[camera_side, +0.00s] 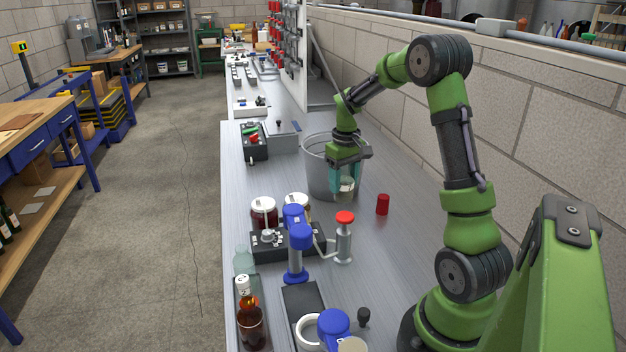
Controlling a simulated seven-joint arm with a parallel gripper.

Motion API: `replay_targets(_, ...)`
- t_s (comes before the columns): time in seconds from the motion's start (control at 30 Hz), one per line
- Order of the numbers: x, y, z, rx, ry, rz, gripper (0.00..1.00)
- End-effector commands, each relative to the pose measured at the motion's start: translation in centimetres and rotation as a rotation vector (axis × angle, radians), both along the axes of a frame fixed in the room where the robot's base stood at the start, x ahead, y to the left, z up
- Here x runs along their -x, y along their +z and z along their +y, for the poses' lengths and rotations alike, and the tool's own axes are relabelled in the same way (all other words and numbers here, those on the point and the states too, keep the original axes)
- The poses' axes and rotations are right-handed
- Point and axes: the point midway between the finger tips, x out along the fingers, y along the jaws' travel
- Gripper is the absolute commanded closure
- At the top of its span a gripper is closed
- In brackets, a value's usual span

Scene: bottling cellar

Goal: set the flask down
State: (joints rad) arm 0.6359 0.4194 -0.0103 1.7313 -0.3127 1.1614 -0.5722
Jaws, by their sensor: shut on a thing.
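My gripper (346,180) points down at the middle of the bench, with its teal fingers shut on a small clear flask (347,187). The flask looks upright, with pale contents or a pale label low between the fingers. The fingers and gripper body hide much of it. It is in front of a grey metal bucket (318,160). I cannot tell whether its base touches the bench top (360,250).
A red cylinder (383,204) stands right of the flask. Nearer are a red-topped metal fitting (344,238), a blue-capped device (297,255), lidded jars (264,213) and an amber bottle (250,318). Bare bench lies around the red cylinder.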

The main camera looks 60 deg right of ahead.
Motion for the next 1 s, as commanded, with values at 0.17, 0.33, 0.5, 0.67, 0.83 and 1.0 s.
replay_targets(0.17, 0.0, -3.2, 0.1, -0.002, 0.0, 0.002, 0.81)
replay_targets(0.33, 0.0, -4.8, 0.1, -0.002, -0.001, 0.002, 0.81)
replay_targets(0.5, 0.0, -7.2, 0.1, -0.002, -0.001, 0.001, 0.81)
replay_targets(0.67, 0.0, -7.7, 0.1, 0.0, -0.001, -0.001, 0.81)
replay_targets(0.83, 0.0, -7.7, 0.1, 0.0, -0.001, 0.0, 0.81)
replay_targets(1.0, 0.0, -8.0, 0.1, 0.0, -0.001, 0.001, 0.38)
